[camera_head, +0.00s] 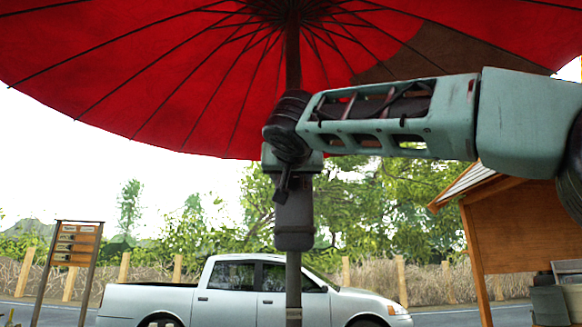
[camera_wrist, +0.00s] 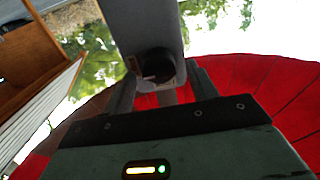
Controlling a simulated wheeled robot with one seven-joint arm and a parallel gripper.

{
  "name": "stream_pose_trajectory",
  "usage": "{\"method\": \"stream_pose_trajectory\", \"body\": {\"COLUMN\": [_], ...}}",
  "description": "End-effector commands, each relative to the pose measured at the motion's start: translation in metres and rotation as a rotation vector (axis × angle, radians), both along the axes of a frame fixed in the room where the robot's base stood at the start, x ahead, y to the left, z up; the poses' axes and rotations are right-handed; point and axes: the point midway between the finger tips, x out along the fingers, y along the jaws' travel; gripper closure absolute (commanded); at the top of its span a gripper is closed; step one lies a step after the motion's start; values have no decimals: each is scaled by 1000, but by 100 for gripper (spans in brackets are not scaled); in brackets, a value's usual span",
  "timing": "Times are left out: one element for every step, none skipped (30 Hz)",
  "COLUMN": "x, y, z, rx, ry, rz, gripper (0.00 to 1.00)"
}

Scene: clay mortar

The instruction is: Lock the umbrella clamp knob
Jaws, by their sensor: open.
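The red umbrella (camera_head: 190,75) is spread overhead on a dark pole (camera_head: 293,65). A grey clamp housing (camera_head: 294,222) sits on the pole, below my wrist in the head view. In the wrist view the housing (camera_wrist: 143,25) fills the top middle. A dark round knob (camera_wrist: 158,66) shows at its lower end, with a small pale mark beside it. My gripper (camera_wrist: 162,78) is open, with one finger on each side of the knob in the picture. I cannot tell whether either finger touches it. In the head view my wrist hides part of the pole and the knob is not clear.
A white pickup truck (camera_head: 235,300) stands behind the pole. A wooden signboard (camera_head: 76,245) is at the left. A wooden hut (camera_head: 520,228) stands at the right, and dark containers (camera_head: 549,303) are near it. Trees and a fence line the back.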

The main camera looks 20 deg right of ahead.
Motion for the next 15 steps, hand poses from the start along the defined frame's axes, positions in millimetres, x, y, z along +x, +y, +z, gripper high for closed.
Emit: {"method": "stream_pose_trajectory", "body": {"x": [3,4,5,5,5,5,5,5,5,5,5,5,5,5,5], "y": [-1,-1,-2,-2,-2,-2,-2,-2,-2,-2,-2,-2,-2,-2,-2], "z": [1,0,0,0,0,0,-1,-1,-1,-1,-1,-1,0,0,0], "rx": [-1,-1,0,0,0,0,0,0,0,0,0,0,0,0,0], "ry": [1,1,1,1,1,0,0,0,0,0,0,0,0,0,0], "rz": [-1,-1,-1,-1,0,0,0,0,0,0,0,0,0,0,0], "gripper": [42,42,42,42,42,42,42,42,42,42,45,56,65,73,84]}}
